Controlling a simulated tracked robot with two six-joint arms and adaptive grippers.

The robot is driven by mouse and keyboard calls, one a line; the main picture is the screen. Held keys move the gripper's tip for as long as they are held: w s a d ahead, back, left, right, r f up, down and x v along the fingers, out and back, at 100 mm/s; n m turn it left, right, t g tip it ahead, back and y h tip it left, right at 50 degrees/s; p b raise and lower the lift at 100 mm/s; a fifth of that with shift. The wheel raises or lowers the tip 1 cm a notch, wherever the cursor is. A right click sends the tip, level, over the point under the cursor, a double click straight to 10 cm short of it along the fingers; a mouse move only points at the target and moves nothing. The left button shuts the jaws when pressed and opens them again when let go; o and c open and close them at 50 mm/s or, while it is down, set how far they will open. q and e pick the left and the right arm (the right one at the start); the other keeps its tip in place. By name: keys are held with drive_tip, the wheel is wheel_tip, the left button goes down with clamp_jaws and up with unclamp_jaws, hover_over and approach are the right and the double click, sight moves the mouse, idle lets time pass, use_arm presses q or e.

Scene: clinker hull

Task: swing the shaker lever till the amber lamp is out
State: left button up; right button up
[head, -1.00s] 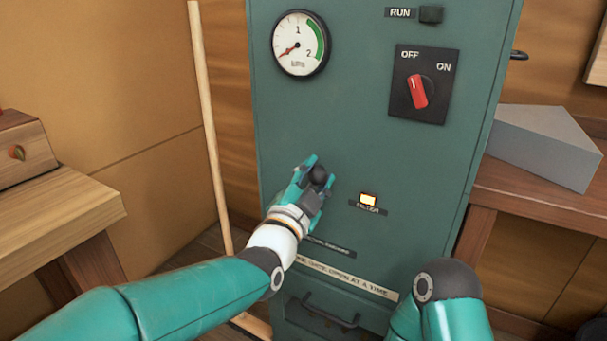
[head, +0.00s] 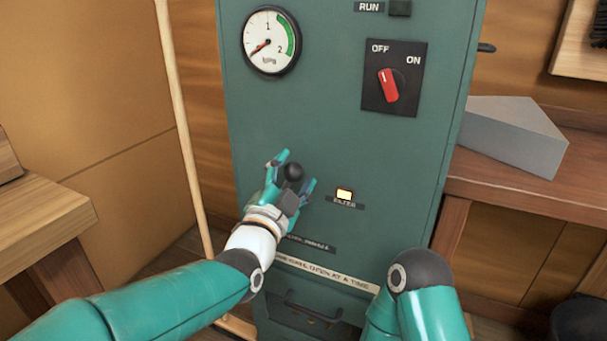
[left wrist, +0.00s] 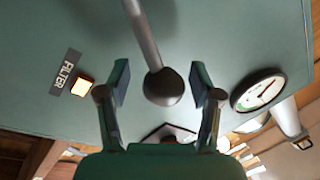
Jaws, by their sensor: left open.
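The shaker lever ends in a dark ball knob (head: 293,172) in front of the green cabinet (head: 320,120). In the left wrist view its grey rod leads to the knob (left wrist: 163,88). My left gripper (head: 297,168) is open, with one finger on each side of the knob and visible gaps between. The amber lamp (head: 344,194) above the FILTER label is lit; it also glows in the left wrist view (left wrist: 82,87). My right gripper is out of view; only part of that arm shows.
A round gauge (head: 270,41) reads near its low end. A red rotary switch (head: 389,85) sits between OFF and ON marks. A drawer handle (head: 318,312) is low on the cabinet. A wooden pole (head: 180,120) leans at left. A grey wedge block (head: 515,135) lies on the right bench.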

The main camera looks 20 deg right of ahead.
use_arm(q)
drive_tip(key=shift+a, duration=0.1)
drive_tip(key=v, duration=1.2)
drive_tip(key=shift+f, duration=0.1)
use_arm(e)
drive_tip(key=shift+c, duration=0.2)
